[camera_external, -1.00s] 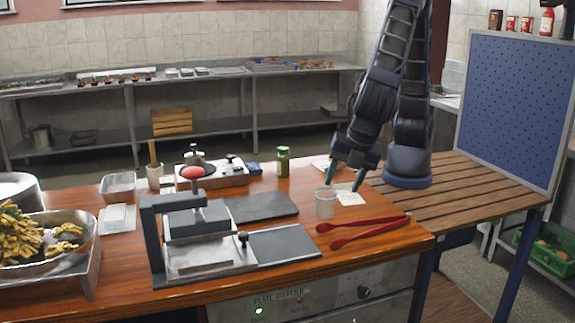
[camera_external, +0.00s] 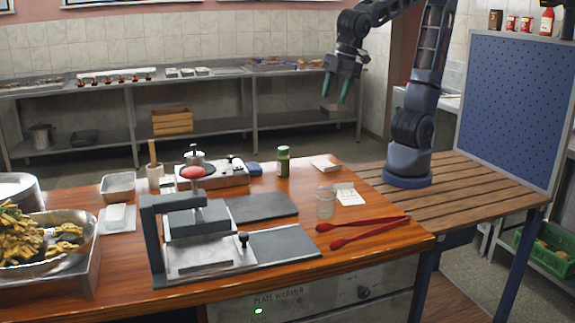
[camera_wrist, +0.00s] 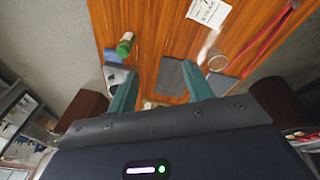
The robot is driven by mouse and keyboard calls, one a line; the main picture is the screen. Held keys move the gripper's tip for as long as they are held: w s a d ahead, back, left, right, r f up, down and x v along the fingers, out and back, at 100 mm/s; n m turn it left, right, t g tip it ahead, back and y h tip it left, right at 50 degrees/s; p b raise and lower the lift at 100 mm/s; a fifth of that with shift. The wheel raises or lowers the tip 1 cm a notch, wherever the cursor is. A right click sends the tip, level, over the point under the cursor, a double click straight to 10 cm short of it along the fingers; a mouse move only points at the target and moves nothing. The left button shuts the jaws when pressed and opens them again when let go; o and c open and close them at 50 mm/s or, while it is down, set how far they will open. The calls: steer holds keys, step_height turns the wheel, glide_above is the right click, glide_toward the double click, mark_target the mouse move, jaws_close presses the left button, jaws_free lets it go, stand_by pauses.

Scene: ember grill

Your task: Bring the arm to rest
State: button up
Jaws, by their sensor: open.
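My gripper (camera_external: 337,88) is in the upper right of the external view, raised well above and behind the wooden counter (camera_external: 300,172). Its two green fingers are apart, with nothing between them, and point down. My arm arches up from its base on the slatted side table. In the wrist view the open fingers of my gripper (camera_wrist: 162,88) frame part of the counter below, and nothing is held.
A clear cup (camera_external: 325,203), a paper note (camera_external: 349,195), red tongs (camera_external: 365,232) and a green-lidded jar (camera_external: 283,161) stand or lie on the counter. A press (camera_external: 160,240) is at its front. A blue pegboard (camera_external: 515,110) rises at right. Steel shelving (camera_external: 190,88) runs behind.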

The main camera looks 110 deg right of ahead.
steer(key=s+d+m+t, duration=0.1)
steer(key=s+d+m, duration=0.1)
steer(key=s+d, duration=0.2)
steer(key=s+d+m, duration=0.3)
steer(key=s+d, duration=0.2)
steer(key=s, duration=0.4)
steer(key=shift+s+t+y, duration=0.4)
steer(key=shift+d, duration=0.1)
steer(key=shift+c, duration=0.2)
stand_by(1.5)
